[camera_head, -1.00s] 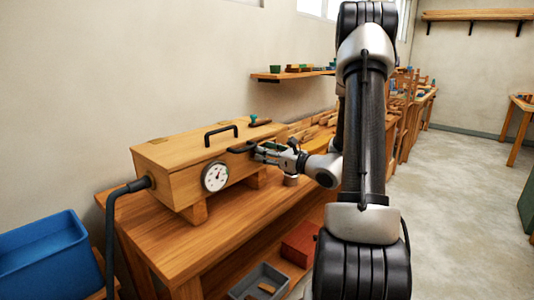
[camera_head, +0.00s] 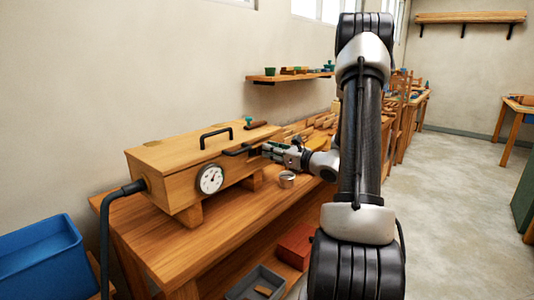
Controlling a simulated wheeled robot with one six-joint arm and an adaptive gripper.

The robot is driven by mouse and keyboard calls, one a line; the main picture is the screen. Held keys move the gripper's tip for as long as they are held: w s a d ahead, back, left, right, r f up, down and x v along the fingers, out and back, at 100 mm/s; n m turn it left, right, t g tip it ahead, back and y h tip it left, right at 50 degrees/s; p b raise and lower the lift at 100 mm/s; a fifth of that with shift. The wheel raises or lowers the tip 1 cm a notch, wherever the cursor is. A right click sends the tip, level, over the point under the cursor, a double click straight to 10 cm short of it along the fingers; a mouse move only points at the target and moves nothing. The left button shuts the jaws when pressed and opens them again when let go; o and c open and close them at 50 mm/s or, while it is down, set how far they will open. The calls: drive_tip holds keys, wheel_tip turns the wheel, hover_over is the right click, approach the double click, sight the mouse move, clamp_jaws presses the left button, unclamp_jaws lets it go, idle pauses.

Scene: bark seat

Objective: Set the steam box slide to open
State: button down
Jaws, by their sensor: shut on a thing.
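The steam box (camera_head: 190,170) is a long wooden box on blocks on the bench. It has a black carrying handle on its lid and a round white dial (camera_head: 210,179) on its front. A dark slide piece (camera_head: 236,150) shows at the upper right of the front. My gripper (camera_head: 263,151) is at the box's right end, just right of the dark piece. It is shut on what appears to be the slide. The fingers and arm hide the exact contact and the box's right end.
A small metal cup (camera_head: 287,179) stands on the bench (camera_head: 215,225) below my gripper. A hose runs from the box's left end. A blue bin (camera_head: 40,255) is at lower left. A grey tray (camera_head: 258,284) and a red box (camera_head: 297,246) are underneath.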

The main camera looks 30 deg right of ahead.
drive_tip(key=shift+d, duration=0.15)
drive_tip(key=c, duration=1.3)
unclamp_jaws()
drive_tip(key=shift+d, duration=0.1)
drive_tip(key=v, duration=1.2)
